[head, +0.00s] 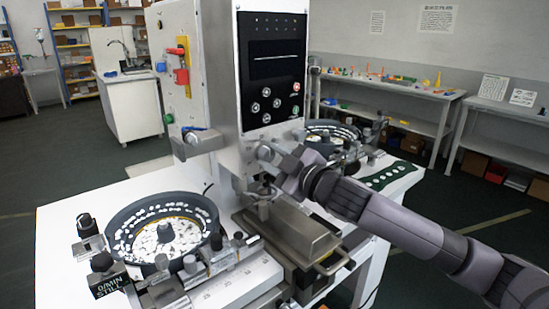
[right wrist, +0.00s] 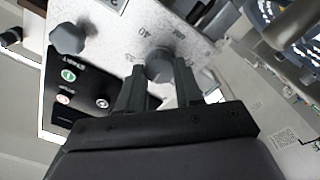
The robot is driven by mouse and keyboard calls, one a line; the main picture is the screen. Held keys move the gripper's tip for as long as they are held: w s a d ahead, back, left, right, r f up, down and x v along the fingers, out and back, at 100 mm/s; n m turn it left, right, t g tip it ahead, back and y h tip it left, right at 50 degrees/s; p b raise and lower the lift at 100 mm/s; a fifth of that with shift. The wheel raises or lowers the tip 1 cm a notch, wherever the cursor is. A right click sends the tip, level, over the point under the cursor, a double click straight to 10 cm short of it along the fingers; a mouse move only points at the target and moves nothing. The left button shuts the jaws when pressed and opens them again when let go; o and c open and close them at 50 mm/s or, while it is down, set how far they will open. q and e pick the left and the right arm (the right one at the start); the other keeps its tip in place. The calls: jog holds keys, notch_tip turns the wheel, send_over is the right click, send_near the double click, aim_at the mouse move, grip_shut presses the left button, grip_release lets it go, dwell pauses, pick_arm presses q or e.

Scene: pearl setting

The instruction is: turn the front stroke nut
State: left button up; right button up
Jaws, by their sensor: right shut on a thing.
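A grey stroke nut (right wrist: 158,66) sits against a metal face with a printed scale in the right wrist view. My right gripper (right wrist: 158,88) is shut on it, with one dark finger on each side. In the head view my right gripper (head: 268,160) reaches in from the right to the front of the machine's column, below the black control panel (head: 271,70). The nut is largely hidden by the gripper there. A second grey, faceted knob (right wrist: 67,38) stands apart on the left in the right wrist view. My left gripper is not in view.
A round bowl (head: 166,232) of small pale parts stands at the front left, with several knobs around it. A second bowl (head: 335,133) is behind my right arm. A metal cover (head: 292,232) with a handle lies below my right gripper.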

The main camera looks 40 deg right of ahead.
jog(key=o, duration=1)
jog(key=shift+o, duration=0.2)
jog(key=shift+s, duration=0.1)
jog(key=s+b, duration=0.2)
jog(key=s, duration=0.5)
jog(key=shift+d, duration=0.3)
